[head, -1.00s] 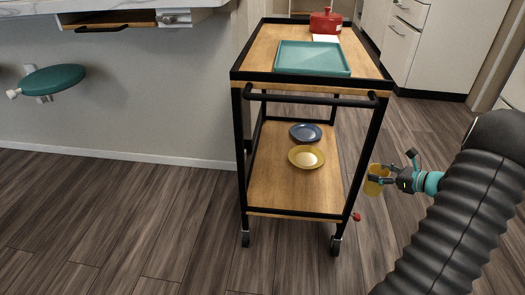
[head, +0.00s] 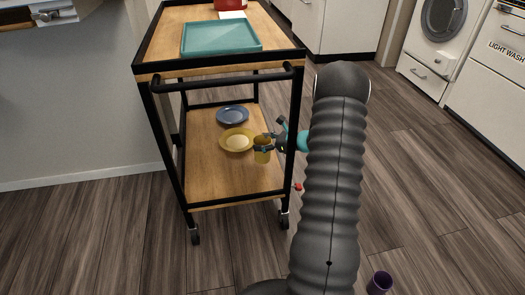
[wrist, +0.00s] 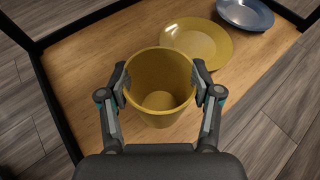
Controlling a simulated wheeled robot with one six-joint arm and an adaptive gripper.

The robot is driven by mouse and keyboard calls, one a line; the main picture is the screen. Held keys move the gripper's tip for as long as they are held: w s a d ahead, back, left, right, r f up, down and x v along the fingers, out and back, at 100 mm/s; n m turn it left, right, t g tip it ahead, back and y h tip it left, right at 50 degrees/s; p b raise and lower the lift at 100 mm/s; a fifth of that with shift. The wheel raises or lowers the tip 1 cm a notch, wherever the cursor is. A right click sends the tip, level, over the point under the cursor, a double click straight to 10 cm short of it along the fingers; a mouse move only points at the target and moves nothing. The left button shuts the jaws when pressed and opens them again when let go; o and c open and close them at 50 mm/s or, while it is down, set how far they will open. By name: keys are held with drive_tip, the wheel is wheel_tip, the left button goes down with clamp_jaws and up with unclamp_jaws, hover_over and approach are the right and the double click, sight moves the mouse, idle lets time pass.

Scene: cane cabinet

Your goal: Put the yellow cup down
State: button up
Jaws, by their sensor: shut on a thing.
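The yellow cup (head: 262,150) is upright and empty between the fingers of my gripper (head: 266,144), which is shut on it. In the wrist view the cup (wrist: 160,88) shows its open mouth, with a fingertip of my gripper (wrist: 162,84) on each side. The cup is over the right part of the cart's wooden lower shelf (head: 215,185), close to a yellow plate (head: 238,140). I cannot tell whether the cup's base touches the shelf. A blue plate (head: 232,116) lies behind the yellow plate.
The cart's black frame and posts (head: 297,110) stand around the shelf, close to my arm. A teal tray (head: 221,38) is on the top shelf. A purple cup (head: 380,283) and a small red thing (head: 298,187) are on the floor. The shelf's front is bare.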

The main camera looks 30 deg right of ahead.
drive_tip(key=shift+f, duration=1.95)
drive_tip(key=shift+f+b, duration=0.2)
drive_tip(key=shift+b, duration=0.2)
drive_tip(key=o, duration=1.6)
drive_tip(key=shift+r, duration=0.15)
drive_tip(key=shift+s+d+r, duration=0.1)
drive_tip(key=shift+r, duration=0.05)
drive_tip(key=v, duration=0.7)
drive_tip(key=shift+p, duration=0.45)
